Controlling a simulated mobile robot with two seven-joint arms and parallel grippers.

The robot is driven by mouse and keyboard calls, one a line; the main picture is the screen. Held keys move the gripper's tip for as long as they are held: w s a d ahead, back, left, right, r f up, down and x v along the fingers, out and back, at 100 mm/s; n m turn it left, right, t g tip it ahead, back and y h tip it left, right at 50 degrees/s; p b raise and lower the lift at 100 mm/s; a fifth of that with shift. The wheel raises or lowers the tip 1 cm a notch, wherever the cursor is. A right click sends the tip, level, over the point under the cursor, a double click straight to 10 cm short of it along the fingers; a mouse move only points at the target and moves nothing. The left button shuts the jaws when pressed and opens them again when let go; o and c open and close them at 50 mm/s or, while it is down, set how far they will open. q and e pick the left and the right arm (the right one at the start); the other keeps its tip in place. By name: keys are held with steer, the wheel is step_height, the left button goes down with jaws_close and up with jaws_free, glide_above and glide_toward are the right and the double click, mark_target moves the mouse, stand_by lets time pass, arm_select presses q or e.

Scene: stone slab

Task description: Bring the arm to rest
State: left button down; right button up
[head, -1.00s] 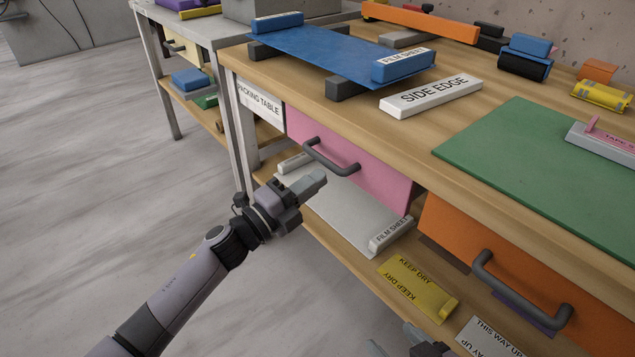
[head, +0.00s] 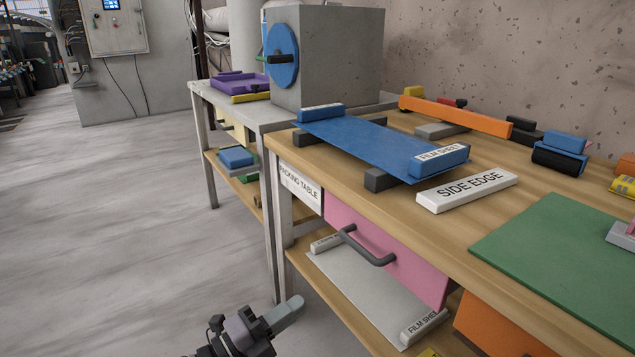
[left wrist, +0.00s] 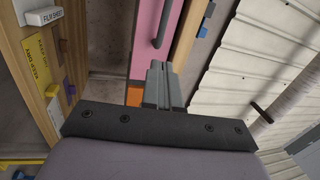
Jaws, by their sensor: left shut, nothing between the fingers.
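My left gripper (head: 284,316) is at the bottom of the head view, over the floor in front of the packing table (head: 300,187). Its fingers are together with nothing between them. It is apart from the pink drawer (head: 400,268) and its dark handle (head: 368,247), which are to its upper right. In the left wrist view the shut fingers (left wrist: 160,80) point toward the pink drawer front (left wrist: 145,40). My right gripper does not show in either view now.
On the table top lie a blue film sheet (head: 365,141), a white side-edge block (head: 467,190) and a green mat (head: 560,255). A white film sheet (head: 360,290) lies on the lower shelf. A grey machine (head: 340,60) stands behind. Floor (head: 120,230) at left is clear.

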arm_select(q)
steer(key=s+a+f+n+g+y, duration=0.1)
steer(key=s+a+f+n+y, duration=0.5)
steer(key=s+n, duration=0.5)
steer(key=s+a+f+n+y, duration=0.55)
steer(key=s+n+y, duration=0.2)
steer(key=n, duration=0.65)
arm_select(e)
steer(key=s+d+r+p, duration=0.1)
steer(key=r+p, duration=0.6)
steer(key=p, duration=0.4)
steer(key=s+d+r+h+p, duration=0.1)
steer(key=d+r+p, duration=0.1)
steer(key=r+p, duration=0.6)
steer(key=p, duration=0.2)
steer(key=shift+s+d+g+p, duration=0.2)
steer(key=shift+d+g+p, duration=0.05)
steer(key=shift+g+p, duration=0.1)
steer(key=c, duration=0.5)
arm_select(q)
steer(key=s+a+r, duration=0.1)
steer(key=r, duration=0.6)
steer(key=s+a+r, duration=0.2)
steer(key=r, duration=0.5)
steer(key=shift+g, duration=0.4)
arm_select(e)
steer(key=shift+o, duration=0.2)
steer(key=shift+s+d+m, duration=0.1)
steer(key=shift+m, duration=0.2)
